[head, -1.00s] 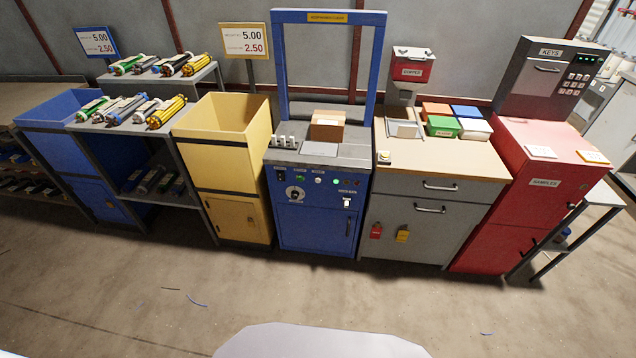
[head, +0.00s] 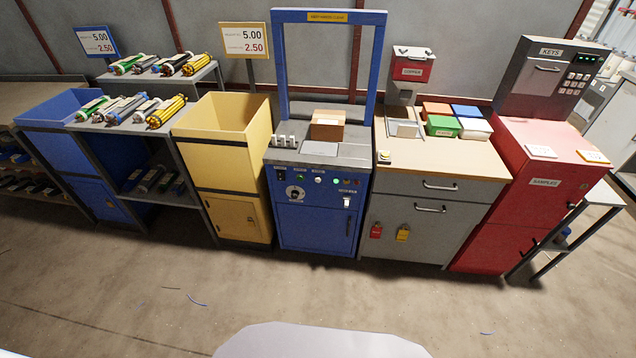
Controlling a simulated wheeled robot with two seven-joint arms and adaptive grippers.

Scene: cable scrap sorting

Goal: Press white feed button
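The blue machine (head: 312,228) stands in the middle of the head view, with a tall blue frame (head: 282,70) above its top. Its front panel carries a small round white button (head: 318,180), right of a green one (head: 299,178). A dial (head: 295,193) and a white switch (head: 347,202) sit lower. The panel labels are too small to read surely. Neither gripper is in view, and nothing covers the panel.
A brown box (head: 328,125) sits on the machine top. A yellow bin (head: 219,150) stands left of the machine. A grey cabinet (head: 415,223) and a red cabinet (head: 530,205) stand right. The floor (head: 150,290) in front is open, with a few wire scraps.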

